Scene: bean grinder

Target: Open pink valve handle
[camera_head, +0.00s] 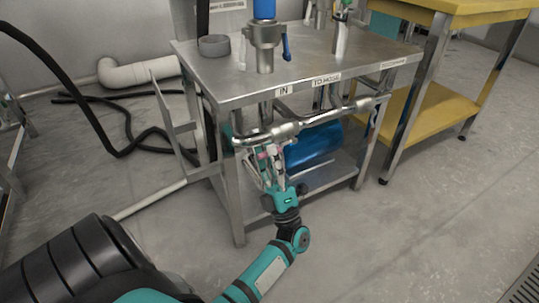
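The pink valve handle (262,155) shows as a small pink patch below the steel pipe (267,136) under the front edge of the steel table. My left gripper (268,158) comes up from below and its fingers are at the handle. The fingers cover part of the handle. At this size I cannot tell whether they touch it, or whether they are open or shut. My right gripper is not in view.
The steel table (215,78) carries a blue-topped fitting (264,35) and a grey ring (214,45). A blue cylinder (313,146) lies on its lower shelf. A yellow table (435,112) stands at the right. The floor in front is clear.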

